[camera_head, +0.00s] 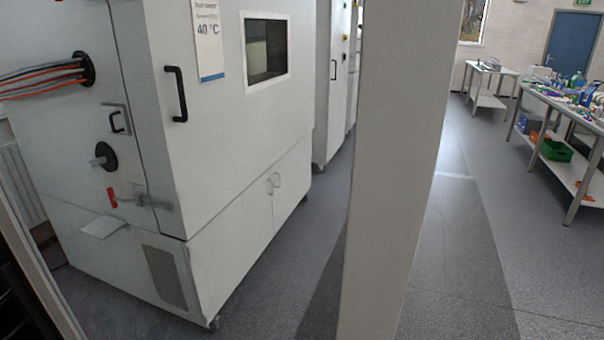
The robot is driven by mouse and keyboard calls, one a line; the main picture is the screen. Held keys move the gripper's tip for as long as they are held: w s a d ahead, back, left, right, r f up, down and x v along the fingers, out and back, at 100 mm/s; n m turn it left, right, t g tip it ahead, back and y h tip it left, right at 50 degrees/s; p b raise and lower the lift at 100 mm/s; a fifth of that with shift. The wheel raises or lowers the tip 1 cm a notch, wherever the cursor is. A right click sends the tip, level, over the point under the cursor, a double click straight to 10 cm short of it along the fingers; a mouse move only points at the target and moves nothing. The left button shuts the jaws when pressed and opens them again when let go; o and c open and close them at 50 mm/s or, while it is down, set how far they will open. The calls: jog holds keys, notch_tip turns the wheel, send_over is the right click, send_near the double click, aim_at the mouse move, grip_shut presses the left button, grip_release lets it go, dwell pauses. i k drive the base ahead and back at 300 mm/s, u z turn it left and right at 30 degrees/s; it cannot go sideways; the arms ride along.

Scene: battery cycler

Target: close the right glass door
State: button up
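No glass door can be made out for certain in the head view. A pale frame edge (40,275) with dark surfaces beside it cuts across the lower left corner; I cannot tell whether it belongs to a glass door. A broad pale upright post or panel (395,150) stands close in front of me, right of the middle, and runs from the top to the bottom of the picture. I cannot tell what it is part of. My gripper is not in view.
A large white test chamber (225,150) on casters fills the left, with a black handle (176,94) and small window (266,48). Grey floor (470,240) is open right of the post. A cluttered workbench (570,100) stands at the right, a small table (490,85) behind.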

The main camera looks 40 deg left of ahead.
aim_at(409, 51)
jog(key=i, duration=3.05)
jog(key=u, duration=5.55)
